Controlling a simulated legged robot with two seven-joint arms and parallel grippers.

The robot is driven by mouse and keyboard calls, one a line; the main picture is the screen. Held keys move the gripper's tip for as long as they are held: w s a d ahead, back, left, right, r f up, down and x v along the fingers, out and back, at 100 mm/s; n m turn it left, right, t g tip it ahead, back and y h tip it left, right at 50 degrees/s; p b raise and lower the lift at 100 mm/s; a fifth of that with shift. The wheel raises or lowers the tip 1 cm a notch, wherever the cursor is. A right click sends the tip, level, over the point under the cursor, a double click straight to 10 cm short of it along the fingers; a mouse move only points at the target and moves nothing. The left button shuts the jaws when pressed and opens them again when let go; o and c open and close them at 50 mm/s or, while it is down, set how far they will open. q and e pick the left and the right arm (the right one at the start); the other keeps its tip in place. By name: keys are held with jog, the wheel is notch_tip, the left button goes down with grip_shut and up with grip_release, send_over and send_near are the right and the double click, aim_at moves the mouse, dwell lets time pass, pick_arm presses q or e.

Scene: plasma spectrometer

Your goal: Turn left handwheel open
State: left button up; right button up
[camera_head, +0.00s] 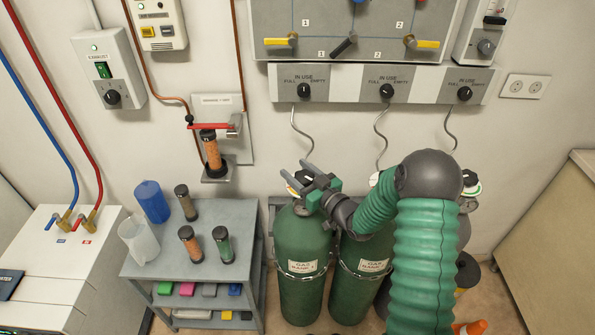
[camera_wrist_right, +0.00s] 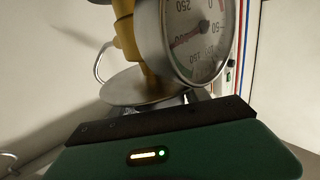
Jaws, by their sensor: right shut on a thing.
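The left green gas cylinder (camera_head: 302,250) stands upright, labelled as a gas bank. My right gripper (camera_head: 299,178) is at its top, with its fingers around the dark left handwheel (camera_head: 304,177). It is shut on the handwheel, which the fingers mostly hide. The right wrist view shows a brass valve body (camera_wrist_right: 127,40) and a round pressure gauge (camera_wrist_right: 188,38) close to the gripper, above a silver disc (camera_wrist_right: 140,88). My left gripper is not in view.
A second green cylinder (camera_head: 358,270) stands beside the first, chained and partly behind my right arm. A grey cart (camera_head: 160,245) with several small canisters stands to the left. A wall panel (camera_head: 335,85) with knobs hangs above, and thin hoses run down from it.

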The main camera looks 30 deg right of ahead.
jog(key=c, duration=0.4)
jog(key=shift+r+n+y, duration=0.1)
jog(key=shift+n+y, duration=0.7)
jog(key=shift+y, duration=0.2)
jog(key=shift+s+a+n+g+y, duration=0.1)
jog(key=shift+a+n+g+y, duration=0.15)
jog(key=shift+n+g+y, duration=0.75)
jog(key=shift+s+a+n+g+y, duration=0.1)
jog(key=shift+a+n+g+y, duration=0.2)
jog(key=shift+n+y, duration=0.8)
jog(key=shift+m, duration=0.4)
jog(key=o, duration=1.4)
jog(key=shift+d, duration=0.1)
jog(key=v, duration=1.1)
jog(key=f+v, duration=0.1)
jog(key=v, duration=0.5)
jog(key=shift+w+d+b, duration=0.2)
jog(key=shift+d+b, duration=0.05)
jog(key=shift+b, duration=0.05)
